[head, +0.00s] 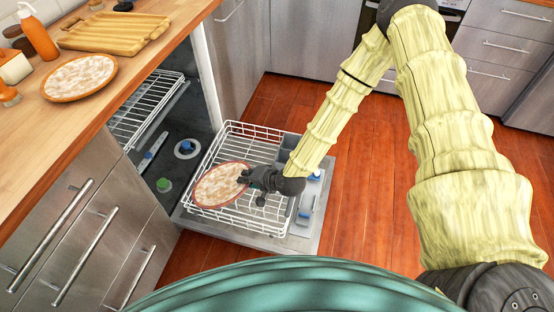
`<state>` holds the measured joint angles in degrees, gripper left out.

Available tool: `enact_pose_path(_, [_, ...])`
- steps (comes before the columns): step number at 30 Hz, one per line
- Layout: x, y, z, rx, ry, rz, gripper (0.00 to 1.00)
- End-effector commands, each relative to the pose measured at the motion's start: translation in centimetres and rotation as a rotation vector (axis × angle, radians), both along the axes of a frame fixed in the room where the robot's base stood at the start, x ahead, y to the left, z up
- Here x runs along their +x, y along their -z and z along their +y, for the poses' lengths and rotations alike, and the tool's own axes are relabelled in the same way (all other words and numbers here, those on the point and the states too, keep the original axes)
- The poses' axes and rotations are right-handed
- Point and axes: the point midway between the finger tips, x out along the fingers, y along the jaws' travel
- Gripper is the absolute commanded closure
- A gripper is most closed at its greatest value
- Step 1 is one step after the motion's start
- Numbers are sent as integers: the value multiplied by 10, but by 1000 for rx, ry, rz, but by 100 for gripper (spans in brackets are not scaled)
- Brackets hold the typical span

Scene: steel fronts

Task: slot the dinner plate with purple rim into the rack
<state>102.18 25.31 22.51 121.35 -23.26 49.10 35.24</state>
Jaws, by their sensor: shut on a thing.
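The dinner plate (214,188) has a pale, mottled face and a reddish-purple rim. My gripper (245,178) is shut on its right edge. The plate is tilted over the left part of the white wire rack (250,136), which is pulled out above the open dishwasher door. I cannot tell whether the plate's lower edge touches the wires or sits between them. The gripper hides part of the plate's right side and some of the rack.
A second plate (79,78) with an orange-brown rim lies on the wooden counter, near a wooden tray (115,33) and an orange bottle (38,36). An upper rack (143,107) is inside the dishwasher. A grey cutlery basket (290,150) stands at the lower rack's right. The floor at right is clear.

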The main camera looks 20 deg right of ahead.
Motion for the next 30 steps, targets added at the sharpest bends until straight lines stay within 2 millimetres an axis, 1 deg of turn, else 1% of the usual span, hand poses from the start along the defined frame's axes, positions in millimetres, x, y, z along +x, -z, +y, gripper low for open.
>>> enact_pose_path(1, [5,10,1,-29,-36,26,100])
enact_pose_path(6, [11,34,-4,-136,-151,143,100])
enact_pose_path(12, [21,49,-24,-298,-258,285,100])
enact_pose_path(17, [33,48,-46,-424,-308,387,100])
enact_pose_path(20, [41,41,-61,-501,-327,448,100])
enact_pose_path(27, [60,18,-100,-684,-335,603,100])
enact_pose_path(30, [66,16,-114,-752,-323,671,100])
